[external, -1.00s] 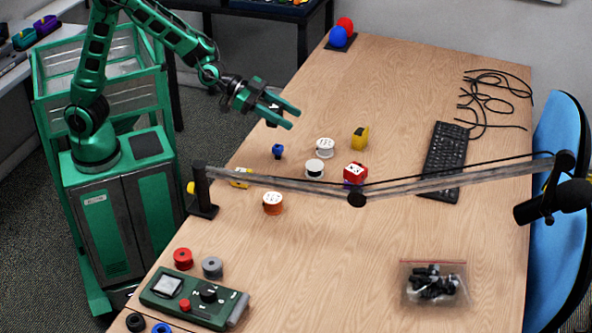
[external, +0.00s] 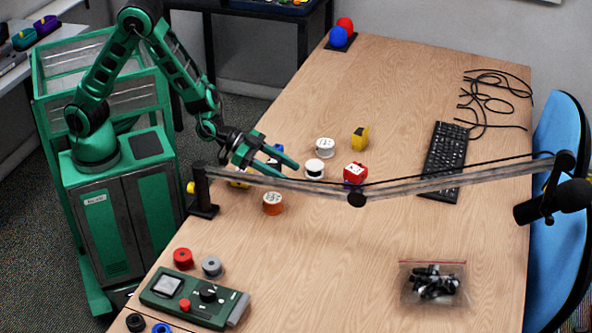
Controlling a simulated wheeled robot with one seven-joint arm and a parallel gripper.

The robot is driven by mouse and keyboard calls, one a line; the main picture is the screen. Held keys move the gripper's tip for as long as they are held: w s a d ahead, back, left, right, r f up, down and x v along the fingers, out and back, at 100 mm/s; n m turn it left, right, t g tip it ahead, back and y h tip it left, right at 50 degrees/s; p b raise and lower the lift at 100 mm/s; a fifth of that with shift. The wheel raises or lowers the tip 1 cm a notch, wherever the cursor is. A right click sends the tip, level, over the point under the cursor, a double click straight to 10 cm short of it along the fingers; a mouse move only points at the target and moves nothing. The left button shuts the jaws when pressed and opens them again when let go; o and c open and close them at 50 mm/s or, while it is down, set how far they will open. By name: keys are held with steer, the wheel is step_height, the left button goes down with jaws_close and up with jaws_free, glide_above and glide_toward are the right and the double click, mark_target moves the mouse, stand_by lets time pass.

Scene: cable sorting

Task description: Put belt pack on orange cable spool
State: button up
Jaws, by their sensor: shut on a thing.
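My gripper (external: 283,171) is low over the left part of the table, fingers pointing right and down. The orange cable spool (external: 272,204), with a white top, stands upright just below the gripper in the picture, in front of the lamp-like arm. Nothing is seen on top of it.
A long jointed boom (external: 300,188) on a black post (external: 203,190) crosses above the table close to the gripper. A yellow thing (external: 239,181) lies near the post. The table's front middle is clear.

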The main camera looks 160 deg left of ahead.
steer(key=shift+w+d+f, duration=0.25)
steer(key=shift+w+f, duration=0.2)
steer(key=shift+f, duration=0.5)
steer(key=shift+w+d+f, duration=0.2)
steer(key=shift+w+f, duration=0.25)
steer(key=shift+f, duration=0.5)
steer(key=shift+w+d+f, duration=0.25)
steer(key=shift+w+f, duration=0.2)
steer(key=shift+f, duration=0.5)
steer(key=o, duration=1.1)
steer(key=shift+f, duration=0.1)
steer(key=shift+s, duration=0.1)
steer(key=v, duration=0.7)
steer(key=shift+s+d, duration=0.1)
steer(key=shift+d, duration=0.1)
